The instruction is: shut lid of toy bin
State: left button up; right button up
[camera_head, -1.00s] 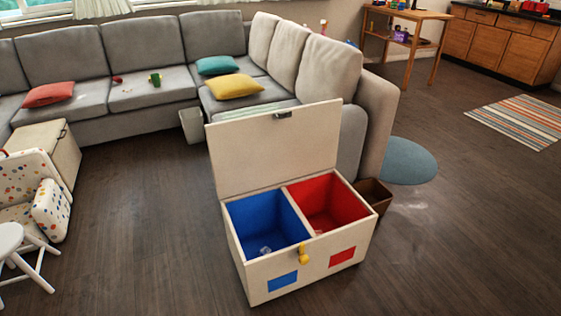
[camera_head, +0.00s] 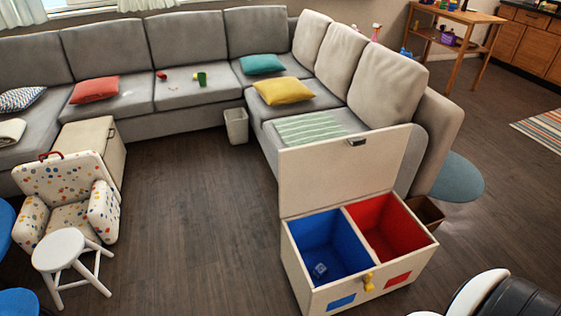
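The toy bin (camera_head: 305,291) is a cream box on the floor at the lower right of the head view. Its lid (camera_head: 335,172) stands open, upright along the back edge, with a dark latch near its top. Inside are a blue compartment (camera_head: 322,238) on the left and a red compartment (camera_head: 385,226) on the right. A small clear block (camera_head: 320,270) lies in the blue one. A yellow clasp (camera_head: 368,282) is on the front wall. Neither of my grippers shows; a white and black part of my arm shows at the lower right edge.
A grey sectional sofa (camera_head: 185,95) runs behind the bin, its right arm close behind the lid. A brown basket (camera_head: 428,211) stands right of the bin. A spotted chair (camera_head: 62,185) and white stool (camera_head: 60,248) stand at the left. The floor between is clear.

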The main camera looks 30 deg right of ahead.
aim_at(311, 176)
jog(key=i+j+u, duration=0.15)
jog(key=i, duration=0.35)
jog(key=i+j+u, duration=0.2)
jog(key=i, duration=0.3)
jog(key=i+l+z, duration=0.1)
jog(key=i+z, duration=0.55)
jog(key=z, duration=0.15)
jog(key=i+j+z, duration=0.15)
jog(key=i+z, duration=0.25)
jog(key=i+j+z, duration=0.2)
jog(key=z, duration=0.2)
jog(key=i+j, duration=0.05)
